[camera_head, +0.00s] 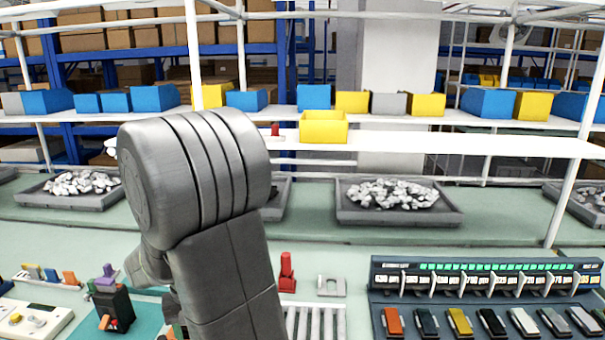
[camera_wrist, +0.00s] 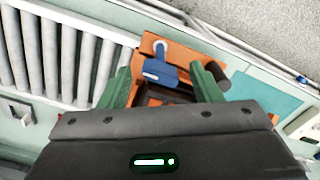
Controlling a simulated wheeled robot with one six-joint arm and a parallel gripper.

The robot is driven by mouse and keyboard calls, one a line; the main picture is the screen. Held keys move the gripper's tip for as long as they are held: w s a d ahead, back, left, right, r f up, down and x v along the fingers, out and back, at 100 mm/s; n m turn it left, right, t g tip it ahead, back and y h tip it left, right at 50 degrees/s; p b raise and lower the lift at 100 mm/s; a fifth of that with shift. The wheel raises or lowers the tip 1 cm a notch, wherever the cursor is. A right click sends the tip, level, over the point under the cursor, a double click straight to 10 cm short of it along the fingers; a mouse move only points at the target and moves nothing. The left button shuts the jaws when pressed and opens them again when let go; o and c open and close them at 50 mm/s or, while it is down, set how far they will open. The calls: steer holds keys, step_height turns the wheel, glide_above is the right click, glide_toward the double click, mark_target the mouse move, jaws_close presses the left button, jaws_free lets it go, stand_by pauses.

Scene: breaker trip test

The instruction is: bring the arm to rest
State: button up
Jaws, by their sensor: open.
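My gripper (camera_wrist: 160,70) shows in the wrist view with its two green fingers spread apart. Between and beyond the fingers is an orange device (camera_wrist: 190,52) with a blue lever-like part (camera_wrist: 160,69) and a dark round knob (camera_wrist: 217,75). The fingers lie to either side of the blue part; I cannot tell whether they touch the device. In the head view my grey arm (camera_head: 225,235) rises in front of the bench, left of centre. It hides most of the gripper and the device there.
A slatted rack (camera_wrist: 60,55) lies left of the device, and it also shows in the head view (camera_head: 315,322). A red part (camera_head: 287,272) stands behind it. A row of breakers (camera_head: 463,320) sits at right. Gravel trays (camera_head: 400,217) and a shelf with bins (camera_head: 323,127) are behind.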

steer(key=n, duration=0.6)
steer(key=shift+p, duration=0.4)
steer(key=n+p, duration=0.1)
steer(key=n, duration=0.5)
stand_by(0.3)
